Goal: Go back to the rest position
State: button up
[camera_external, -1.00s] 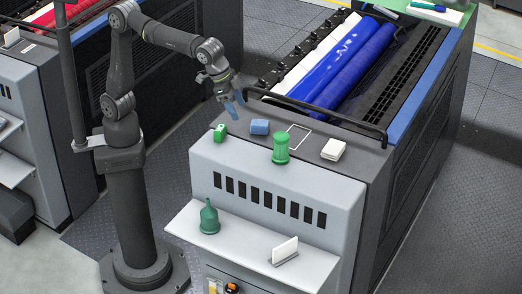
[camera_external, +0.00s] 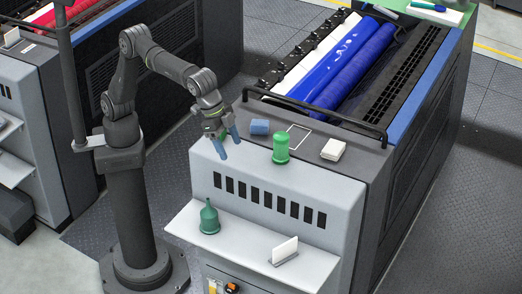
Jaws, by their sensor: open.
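My gripper (camera_external: 229,149) hangs from the arm at the left front edge of the grey machine top, with its two blue fingers pointing down and apart. It is open, and nothing shows between the fingertips. The small green block at that corner is mostly or wholly hidden behind my gripper. I cannot tell whether the gripper touches it.
A blue block (camera_external: 260,127), a green bottle-like piece (camera_external: 281,149) and a white block (camera_external: 333,150) stand on the machine top. A dark rail (camera_external: 318,121) runs behind them. A green funnel-shaped bottle (camera_external: 209,217) and a white card (camera_external: 285,250) stand on the front shelf (camera_external: 240,245).

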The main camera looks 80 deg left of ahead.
jog(key=shift+m, duration=0.3)
jog(key=s+d, duration=0.1)
jog(key=d, duration=0.1)
jog(key=s+d, duration=0.1)
jog(key=d, duration=0.1)
jog(key=shift+s+f, duration=0.25)
jog(key=shift+s, duration=0.1)
